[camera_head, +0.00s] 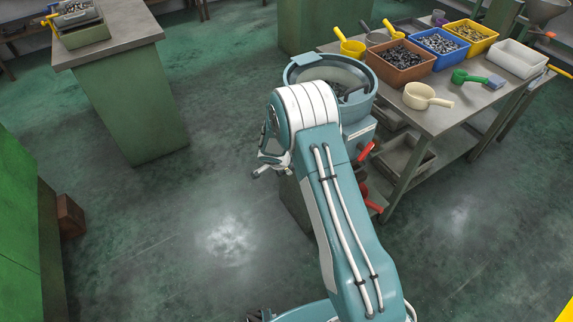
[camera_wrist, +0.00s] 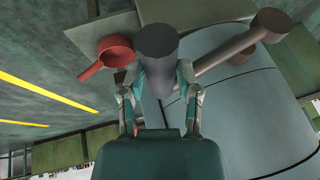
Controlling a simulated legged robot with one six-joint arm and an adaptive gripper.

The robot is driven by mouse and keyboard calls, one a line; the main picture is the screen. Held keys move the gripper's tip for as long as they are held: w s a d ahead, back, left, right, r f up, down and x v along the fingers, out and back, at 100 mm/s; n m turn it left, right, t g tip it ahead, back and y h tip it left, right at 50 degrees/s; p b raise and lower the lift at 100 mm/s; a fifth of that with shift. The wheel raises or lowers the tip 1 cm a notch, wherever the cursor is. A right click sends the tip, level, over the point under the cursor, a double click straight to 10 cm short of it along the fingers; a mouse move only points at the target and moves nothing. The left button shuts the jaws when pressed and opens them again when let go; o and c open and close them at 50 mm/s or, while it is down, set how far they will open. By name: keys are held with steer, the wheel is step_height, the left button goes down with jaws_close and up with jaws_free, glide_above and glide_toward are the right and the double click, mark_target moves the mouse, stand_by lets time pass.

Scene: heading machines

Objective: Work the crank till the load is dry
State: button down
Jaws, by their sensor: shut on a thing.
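A blue-grey round tub machine (camera_head: 362,88) stands behind my arm, its top open with dark small parts inside. In the wrist view its curved blue-grey body (camera_wrist: 250,110) fills the right side. A crank arm (camera_wrist: 220,58) runs from a round brown hub (camera_wrist: 271,22) to a dark grey cylindrical handle (camera_wrist: 157,42). My gripper (camera_wrist: 158,80) is shut on this handle, one finger on each side. In the head view my gripper (camera_head: 268,163) is at the machine's left side, partly behind my arm, and the crank is hidden there.
A red pan (camera_wrist: 106,54) shows left of the handle. A bench (camera_head: 430,118) at right holds an orange-brown bin (camera_head: 400,66), a blue bin (camera_head: 437,46), a yellow bin (camera_head: 470,36), a white bin (camera_head: 517,60) and scoops. A green cabinet (camera_head: 130,110) stands left. The floor between is clear.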

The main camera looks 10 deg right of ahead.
steer(key=shift+s+d+f, duration=0.1)
steer(key=shift+s+f, duration=0.3)
steer(key=shift+f, duration=0.2)
steer(key=shift+c, duration=1.7)
jaws_free()
steer(key=shift+w, duration=0.1)
steer(key=shift+r, duration=0.1)
steer(key=shift+r, duration=0.45)
steer(key=v, duration=1.1)
